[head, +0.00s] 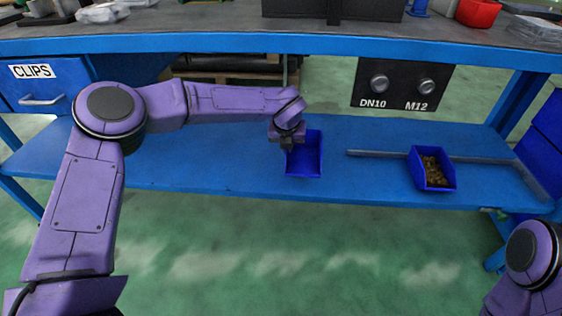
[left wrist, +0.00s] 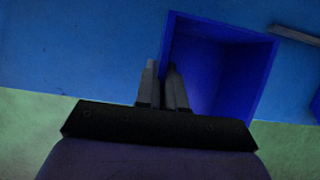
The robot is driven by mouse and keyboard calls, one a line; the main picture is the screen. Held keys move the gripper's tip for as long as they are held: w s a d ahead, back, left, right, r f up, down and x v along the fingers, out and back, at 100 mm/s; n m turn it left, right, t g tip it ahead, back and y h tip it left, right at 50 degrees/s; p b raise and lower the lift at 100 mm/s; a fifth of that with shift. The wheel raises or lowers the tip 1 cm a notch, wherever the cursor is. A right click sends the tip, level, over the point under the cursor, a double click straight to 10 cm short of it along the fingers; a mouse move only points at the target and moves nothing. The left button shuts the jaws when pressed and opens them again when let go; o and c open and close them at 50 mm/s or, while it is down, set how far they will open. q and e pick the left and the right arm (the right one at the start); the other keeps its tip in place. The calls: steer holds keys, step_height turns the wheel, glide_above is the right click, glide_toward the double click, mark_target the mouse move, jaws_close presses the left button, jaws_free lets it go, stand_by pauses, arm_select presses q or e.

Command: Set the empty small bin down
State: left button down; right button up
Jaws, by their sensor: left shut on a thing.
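The empty small bin (head: 306,160) is dark blue and open at the top. It is at the blue lower shelf (head: 220,165), near the middle of the head view. My left gripper (head: 287,143) is shut on the bin's left wall. In the left wrist view the two fingers (left wrist: 163,88) close on that wall, and the empty inside of the bin (left wrist: 215,70) shows to their right. I cannot tell whether the bin's bottom touches the shelf. My right gripper is not in view; only part of my right arm shows at the lower right.
A second blue bin (head: 433,170) holding small brown parts stands on the shelf to the right. A grey rail (head: 385,154) runs along the shelf behind it. A black panel (head: 402,84) marked DN10 and M12 hangs above. A CLIPS drawer (head: 42,90) is at left.

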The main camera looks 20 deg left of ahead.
arm_select(q)
steer(key=a+f+b, duration=0.1)
steer(key=f, duration=0.1)
steer(key=a+f, duration=0.1)
steer(key=f, duration=0.1)
steer(key=w+a+f+b, duration=0.1)
steer(key=f, duration=0.1)
steer(key=shift+w+f+b, duration=0.1)
steer(key=shift+f+b, duration=0.25)
steer(key=shift+f, duration=0.05)
steer(key=shift+r, duration=0.2)
steer(key=c, duration=1.2)
jaws_free()
steer(key=shift+f, duration=0.15)
steer(key=shift+c, duration=0.2)
steer(key=p+v, duration=0.3)
steer(key=v, duration=0.9)
steer(key=shift+p, duration=0.4)
steer(key=shift+d, duration=0.1)
